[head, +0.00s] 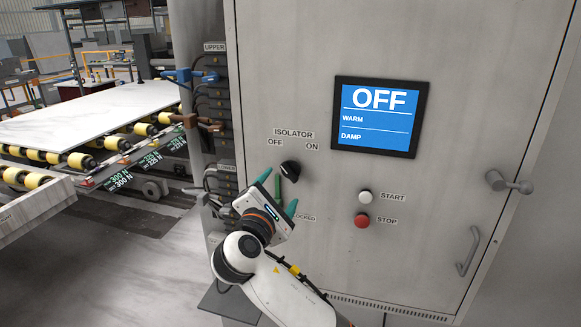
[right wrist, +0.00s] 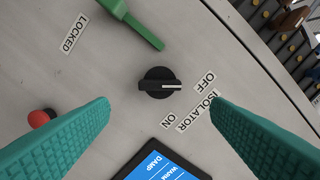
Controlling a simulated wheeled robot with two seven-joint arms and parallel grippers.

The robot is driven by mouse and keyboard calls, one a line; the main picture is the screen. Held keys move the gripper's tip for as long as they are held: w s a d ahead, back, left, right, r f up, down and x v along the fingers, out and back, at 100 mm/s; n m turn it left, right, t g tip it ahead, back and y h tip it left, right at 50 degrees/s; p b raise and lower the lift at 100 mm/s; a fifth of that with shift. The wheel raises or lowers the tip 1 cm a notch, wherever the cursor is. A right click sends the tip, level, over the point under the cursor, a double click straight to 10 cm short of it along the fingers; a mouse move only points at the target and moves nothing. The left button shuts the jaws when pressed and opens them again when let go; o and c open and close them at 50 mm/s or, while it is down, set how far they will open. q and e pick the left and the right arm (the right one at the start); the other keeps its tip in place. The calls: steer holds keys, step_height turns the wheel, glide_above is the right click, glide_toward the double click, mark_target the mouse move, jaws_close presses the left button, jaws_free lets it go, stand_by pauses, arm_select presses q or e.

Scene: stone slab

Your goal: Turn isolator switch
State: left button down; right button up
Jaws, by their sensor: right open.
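The black isolator switch knob (head: 290,169) is on the grey cabinet door, under the ISOLATOR, OFF and ON labels. In the right wrist view the knob (right wrist: 159,83) has a white pointer line toward the OFF label (right wrist: 205,82). A green lever (right wrist: 130,22) is beside the knob, near a LOCKED label (right wrist: 75,33). My right gripper (head: 280,192) has teal fingers and is open just below the knob in the head view. In the right wrist view the knob appears between and beyond the spread fingertips (right wrist: 160,104), with nothing gripped. My left gripper is out of view.
The display (head: 380,116) reads OFF, WARM and DAMP. A white START button (head: 365,196) and red STOP button (head: 362,221) sit right of my gripper. Door handles (head: 468,252) are farther right. A stone slab (head: 90,112) lies on rollers at left.

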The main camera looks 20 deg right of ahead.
mark_target(290, 174)
steer(key=p+x, duration=0.3)
steer(key=x, duration=0.5)
steer(key=shift+w+d+p, duration=0.25)
steer(key=shift+w+p, duration=0.05)
steer(key=shift+p, duration=0.05)
steer(key=shift+w+d, duration=0.15)
steer(key=shift+w, duration=0.1)
steer(key=shift+f, duration=0.1)
steer(key=shift+c, duration=0.5)
steer(key=c, duration=0.9)
